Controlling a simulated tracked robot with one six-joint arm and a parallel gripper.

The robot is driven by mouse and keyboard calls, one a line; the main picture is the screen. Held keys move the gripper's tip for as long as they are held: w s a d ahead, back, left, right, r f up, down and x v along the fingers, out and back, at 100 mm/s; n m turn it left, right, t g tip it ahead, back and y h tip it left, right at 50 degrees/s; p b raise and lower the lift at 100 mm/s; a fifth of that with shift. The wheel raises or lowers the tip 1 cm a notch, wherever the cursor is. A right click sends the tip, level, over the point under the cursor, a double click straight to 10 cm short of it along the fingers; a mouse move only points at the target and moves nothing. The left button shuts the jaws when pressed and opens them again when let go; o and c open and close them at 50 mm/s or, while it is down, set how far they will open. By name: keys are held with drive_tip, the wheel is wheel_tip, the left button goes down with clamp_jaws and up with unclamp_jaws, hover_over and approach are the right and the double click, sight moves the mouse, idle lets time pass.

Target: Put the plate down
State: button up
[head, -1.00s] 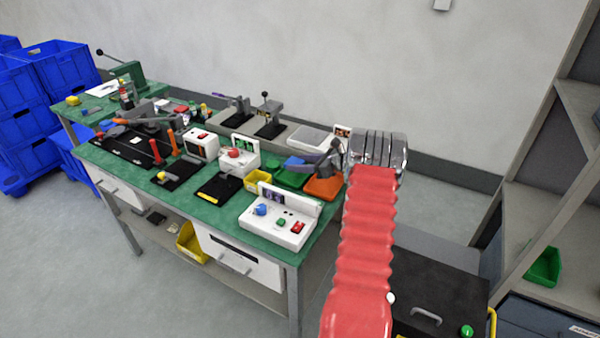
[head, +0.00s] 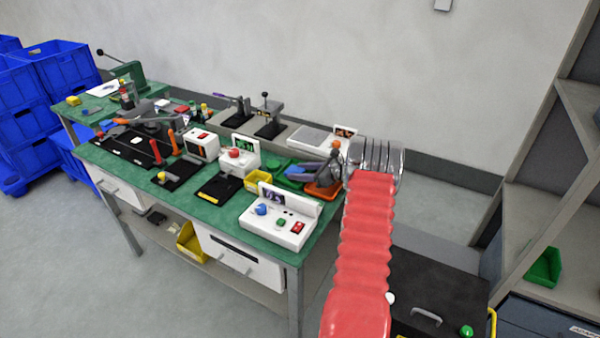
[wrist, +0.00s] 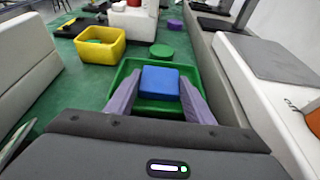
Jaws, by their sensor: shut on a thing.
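A blue square piece, which I take to be the plate (wrist: 160,82), sits between the two grey-purple fingers of my gripper (wrist: 158,95) in the wrist view. My gripper is shut on it. Under and around it in that view is a green bin (wrist: 124,72). I cannot tell whether the plate touches the bin's floor. In the head view my gripper (head: 300,174) is low over the right end of the green bench, at the green and orange bins, and the plate is hard to make out there.
A yellow bin (wrist: 88,45) and a small green disc (wrist: 161,50) lie beyond the green bin. A grey-topped white device (wrist: 275,57) stands close on the right. The orange bin (head: 323,192) is beside my gripper. A white control box (head: 278,220) stands at the bench front.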

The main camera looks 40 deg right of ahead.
drive_tip(key=o, duration=1.2)
drive_tip(key=shift+c, duration=0.2)
drive_tip(key=shift+r, duration=0.1)
drive_tip(key=v, duration=1.2)
